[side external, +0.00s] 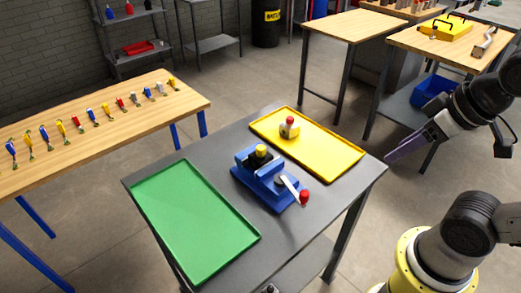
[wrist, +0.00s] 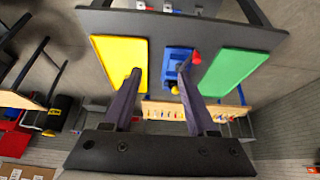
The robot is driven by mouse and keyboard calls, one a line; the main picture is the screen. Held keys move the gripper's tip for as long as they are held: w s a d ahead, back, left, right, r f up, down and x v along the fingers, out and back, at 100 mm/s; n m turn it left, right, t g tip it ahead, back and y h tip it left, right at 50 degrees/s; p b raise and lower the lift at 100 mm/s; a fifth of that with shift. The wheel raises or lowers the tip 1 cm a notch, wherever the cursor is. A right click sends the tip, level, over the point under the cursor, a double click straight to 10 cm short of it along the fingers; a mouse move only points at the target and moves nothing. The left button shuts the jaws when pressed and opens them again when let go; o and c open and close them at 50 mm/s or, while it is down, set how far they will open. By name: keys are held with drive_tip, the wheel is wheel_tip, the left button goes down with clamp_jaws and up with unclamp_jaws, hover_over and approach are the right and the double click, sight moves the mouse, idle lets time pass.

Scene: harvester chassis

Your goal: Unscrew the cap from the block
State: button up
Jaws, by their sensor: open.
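A yellow cap (side external: 262,150) sits on top of a dark block (side external: 256,163) held in a blue vise (side external: 250,183) on the grey table. The cap also shows in the wrist view (wrist: 175,90), close to one finger. The vise has a pale lever with a red knob (side external: 304,196). My gripper (side external: 405,148) has purple fingers and hangs to the right of the table, well away from the vise. In the wrist view my gripper (wrist: 159,75) is open, with nothing between its two spread fingers.
A yellow tray (side external: 345,165) holds a small yellowish piece with a red top (side external: 289,127). An empty green tray (side external: 190,220) lies left of the vise. A wooden bench (side external: 100,120) with a row of coloured tools stands at left. Wooden tables stand behind.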

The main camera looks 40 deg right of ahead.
drive_tip(key=shift+o, duration=0.5)
drive_tip(key=w+a+r+n+y, duration=0.1)
drive_tip(key=w+a+r+n, duration=0.1)
drive_tip(key=w+r+n, duration=0.55)
drive_tip(key=n+g+y, duration=0.2)
drive_tip(key=n+g, duration=0.4)
drive_tip(key=n, duration=0.5)
hover_over(261, 149)
drive_tip(key=d, duration=0.4)
wheel_tip(261, 149, down, 9)
drive_tip(key=shift+m, duration=0.25)
drive_tip(key=x, duration=1.3)
drive_tip(key=shift+w+f, duration=0.25)
